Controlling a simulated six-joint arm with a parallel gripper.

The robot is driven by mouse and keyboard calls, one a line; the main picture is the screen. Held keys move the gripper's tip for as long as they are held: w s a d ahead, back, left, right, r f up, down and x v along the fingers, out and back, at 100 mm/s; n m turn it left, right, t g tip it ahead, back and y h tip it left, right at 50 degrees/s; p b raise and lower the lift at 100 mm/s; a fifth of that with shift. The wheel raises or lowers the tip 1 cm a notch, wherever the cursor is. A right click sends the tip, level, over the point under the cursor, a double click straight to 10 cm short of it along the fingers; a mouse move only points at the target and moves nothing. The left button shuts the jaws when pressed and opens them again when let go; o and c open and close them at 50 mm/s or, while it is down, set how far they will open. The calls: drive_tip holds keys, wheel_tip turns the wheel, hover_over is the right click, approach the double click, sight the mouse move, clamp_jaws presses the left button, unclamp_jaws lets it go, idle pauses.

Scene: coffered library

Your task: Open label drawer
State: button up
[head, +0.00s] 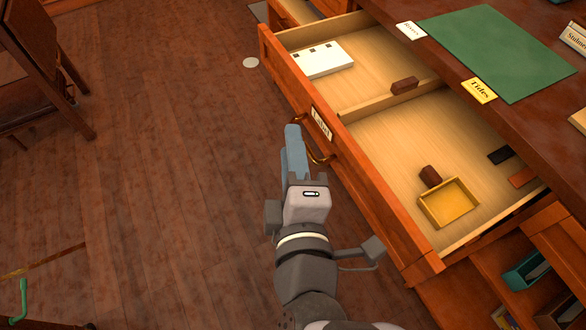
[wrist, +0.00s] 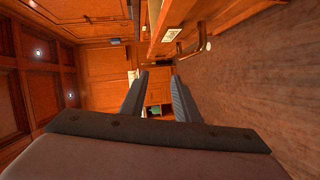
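The label drawer (head: 365,170) stands pulled out from the desk, its inside in full view from above. My gripper (head: 292,132) is beside the drawer front, on the floor side of the handle. In the wrist view my gripper's two fingers (wrist: 157,85) are apart with nothing between them. The handle (wrist: 190,48) shows there beyond and to the right of the fingertips, with the plate (wrist: 171,34) nearby. The handle is partly hidden by my gripper in the head view.
The drawer holds a white box (head: 322,60), a brown block (head: 404,86), a yellow tray (head: 449,203) and small dark pieces. The desk top carries a green mat (head: 497,52) and a "Tides" card (head: 479,90).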

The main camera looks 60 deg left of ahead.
drive_tip(key=shift+b+v, duration=0.85)
drive_tip(key=shift+v, duration=0.65)
drive_tip(key=shift+s, duration=0.2)
clamp_jaws()
drive_tip(key=w+a+r+m+g+h+p, duration=0.2)
drive_tip(key=w+a+h+p, duration=0.1)
drive_tip(key=w+p, duration=0.4)
drive_tip(key=w+a+r+m+g+h+p, duration=0.1)
drive_tip(key=w+a+r+m+h+p, duration=0.1)
drive_tip(key=w+a+p, duration=0.35)
drive_tip(key=w+d+m+g+h+p, duration=0.2)
drive_tip(key=w+d+m+g+p, duration=0.1)
drive_tip(key=d, duration=0.7)
drive_tip(key=w+d+f+m+g+h+p, duration=0.1)
drive_tip(key=w+d+m+g+h+p, duration=0.2)
drive_tip(key=w+d, duration=0.6)
drive_tip(key=d+g+p, duration=0.2)
drive_tip(key=p, duration=0.1)
drive_tip(key=shift+m+p, duration=0.3)
drive_tip(key=shift+p, duration=0.05)
